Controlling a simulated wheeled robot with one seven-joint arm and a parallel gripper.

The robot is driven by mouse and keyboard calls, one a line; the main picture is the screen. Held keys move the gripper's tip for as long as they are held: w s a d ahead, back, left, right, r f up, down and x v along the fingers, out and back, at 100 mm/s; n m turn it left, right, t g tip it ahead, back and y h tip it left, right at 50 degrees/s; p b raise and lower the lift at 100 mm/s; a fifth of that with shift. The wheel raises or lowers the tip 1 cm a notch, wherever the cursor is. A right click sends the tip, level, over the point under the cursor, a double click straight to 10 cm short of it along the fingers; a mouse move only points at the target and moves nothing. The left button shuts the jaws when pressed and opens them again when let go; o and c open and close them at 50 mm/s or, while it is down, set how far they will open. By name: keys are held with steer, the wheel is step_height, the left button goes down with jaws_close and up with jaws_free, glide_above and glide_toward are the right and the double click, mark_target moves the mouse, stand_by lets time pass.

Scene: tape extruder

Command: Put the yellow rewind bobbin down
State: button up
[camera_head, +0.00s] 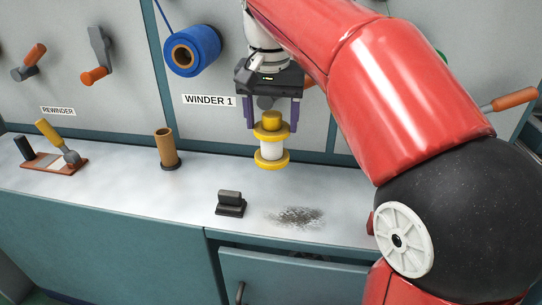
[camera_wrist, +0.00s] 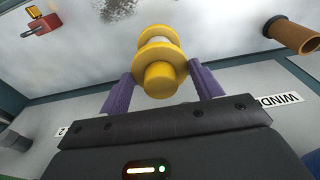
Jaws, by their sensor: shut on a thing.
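The yellow rewind bobbin (camera_head: 271,154) has yellow flanges and a white core. It hangs upright between the purple fingers of my gripper (camera_head: 271,124), which is shut on it near its upper end. In the head view it appears above the counter (camera_head: 110,193), in front of the WINDER 1 panel. Whether its lower flange touches the counter is hard to tell. In the wrist view the bobbin (camera_wrist: 160,60) shows end-on between the two fingers (camera_wrist: 161,88), and the counter lies beyond it.
A brown tube (camera_head: 166,148) stands left of the bobbin. A black block (camera_head: 230,203) and a dark smudge (camera_head: 297,216) lie nearer the front edge. A brown tray with tools (camera_head: 55,162) is far left. A blue roll (camera_head: 193,50) and crank handles (camera_head: 97,58) protrude from the panels.

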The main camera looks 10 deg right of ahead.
mark_target(271, 156)
step_height(271, 156, down, 9)
steer(key=shift+r+b, duration=0.1)
steer(key=shift+b, duration=0.6)
steer(key=shift+f, duration=0.2)
steer(key=o, duration=1.5)
steer(key=shift+c, duration=0.2)
